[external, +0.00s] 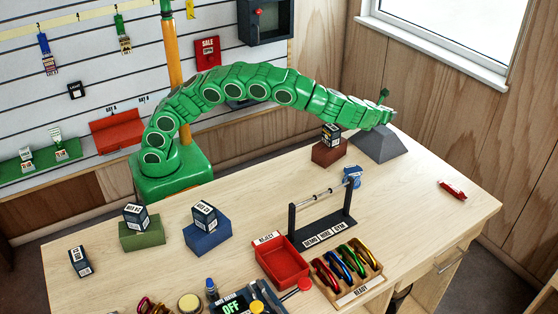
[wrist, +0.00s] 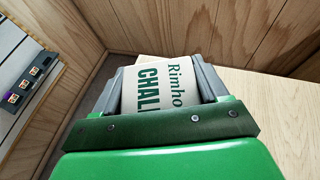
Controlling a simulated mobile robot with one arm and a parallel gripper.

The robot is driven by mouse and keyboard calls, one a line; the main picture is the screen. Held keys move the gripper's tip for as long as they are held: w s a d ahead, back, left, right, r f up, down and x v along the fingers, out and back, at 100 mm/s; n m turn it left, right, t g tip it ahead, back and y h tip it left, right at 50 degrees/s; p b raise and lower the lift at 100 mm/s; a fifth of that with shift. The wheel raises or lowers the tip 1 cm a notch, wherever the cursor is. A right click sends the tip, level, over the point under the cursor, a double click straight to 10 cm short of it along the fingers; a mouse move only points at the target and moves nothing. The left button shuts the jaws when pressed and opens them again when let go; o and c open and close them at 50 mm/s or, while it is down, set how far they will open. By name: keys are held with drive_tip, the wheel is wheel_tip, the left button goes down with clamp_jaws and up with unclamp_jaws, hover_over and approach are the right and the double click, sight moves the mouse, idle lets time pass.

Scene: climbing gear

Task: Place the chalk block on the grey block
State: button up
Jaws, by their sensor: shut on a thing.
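My gripper (external: 386,114) is at the far end of the green arm, over the grey block (external: 380,147) at the back right of the table. In the wrist view, the grey fingers of my gripper (wrist: 160,82) are shut on the chalk block (wrist: 150,92), a white block with green lettering. I cannot make out the chalk block in the external view. The grey block has sloping sides. I cannot tell whether the chalk block touches it; the grey block is hidden in the wrist view.
A brown block (external: 327,153) carrying a dark labelled box (external: 331,134) stands left of the grey block. Green (external: 142,236) and blue (external: 207,238) blocks also carry boxes. A rack (external: 320,224), red tray (external: 281,263) and carabiner tray (external: 347,272) stand in front. A red item (external: 452,189) lies right.

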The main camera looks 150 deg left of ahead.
drive_tip(key=shift+w+a+f, duration=0.1)
drive_tip(key=shift+a+f, duration=0.15)
drive_tip(key=shift+f, duration=1.55)
drive_tip(key=shift+f, duration=0.1)
drive_tip(key=o, duration=1.1)
drive_tip(key=shift+c, duration=0.2)
drive_tip(key=shift+w+d+r, duration=0.1)
drive_tip(key=shift+d+r, duration=0.1)
drive_tip(key=v, duration=1.1)
drive_tip(key=shift+w+d, duration=0.15)
drive_tip(key=shift+d, duration=0.15)
